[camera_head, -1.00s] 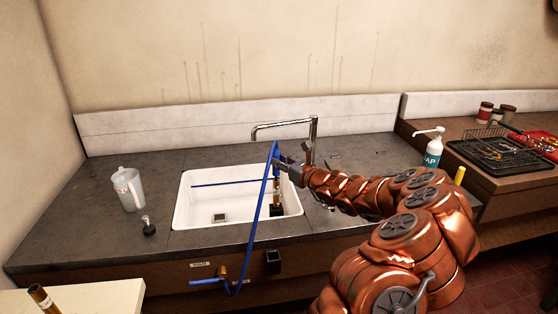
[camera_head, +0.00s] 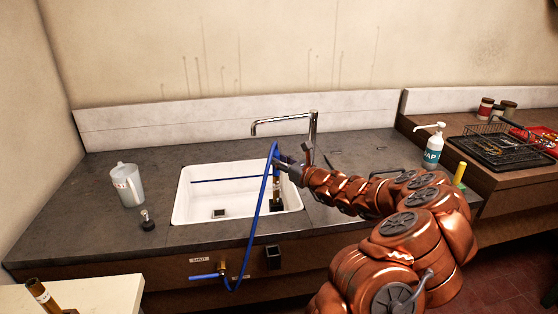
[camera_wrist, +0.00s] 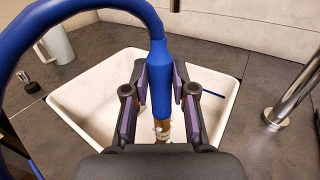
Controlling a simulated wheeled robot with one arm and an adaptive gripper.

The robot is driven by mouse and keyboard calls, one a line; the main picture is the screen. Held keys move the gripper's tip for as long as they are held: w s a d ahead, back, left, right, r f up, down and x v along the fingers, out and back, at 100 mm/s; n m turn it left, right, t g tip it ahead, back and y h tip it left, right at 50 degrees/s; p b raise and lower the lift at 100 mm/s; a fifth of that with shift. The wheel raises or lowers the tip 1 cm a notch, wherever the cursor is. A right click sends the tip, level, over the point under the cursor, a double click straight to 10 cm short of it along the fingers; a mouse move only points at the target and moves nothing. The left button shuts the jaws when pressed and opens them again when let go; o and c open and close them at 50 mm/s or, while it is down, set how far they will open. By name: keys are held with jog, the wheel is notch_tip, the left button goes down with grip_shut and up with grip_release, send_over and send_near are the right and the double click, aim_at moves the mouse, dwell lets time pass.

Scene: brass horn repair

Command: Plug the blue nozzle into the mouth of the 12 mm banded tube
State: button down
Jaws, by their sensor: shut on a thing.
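My gripper (camera_head: 284,163) is shut on the blue nozzle (camera_wrist: 159,85), which is upright at the end of a blue hose. It is over the right part of the white sink. A brass tube with pale bands (camera_wrist: 162,130) stands directly below the nozzle; it also shows in the head view (camera_head: 276,188), in a dark holder (camera_head: 276,205). The nozzle's lower end lines up with the tube's top in the wrist view. I cannot tell whether it is inside the mouth or only above it.
The blue hose (camera_head: 257,208) runs down to a brass valve (camera_head: 222,269) on the counter front. A chrome faucet (camera_head: 314,128) stands behind the gripper. A jug (camera_head: 127,184), a stopper (camera_head: 147,220) and a soap bottle (camera_head: 433,150) stand on the counter.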

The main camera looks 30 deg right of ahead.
jog(key=c, duration=0.9)
grip_release()
jog(key=shift+o, duration=0.2)
jog(key=s+d, duration=0.2)
jog(key=s, duration=0.9)
jog(key=shift+s, duration=0.4)
jog(key=shift+d, duration=0.1)
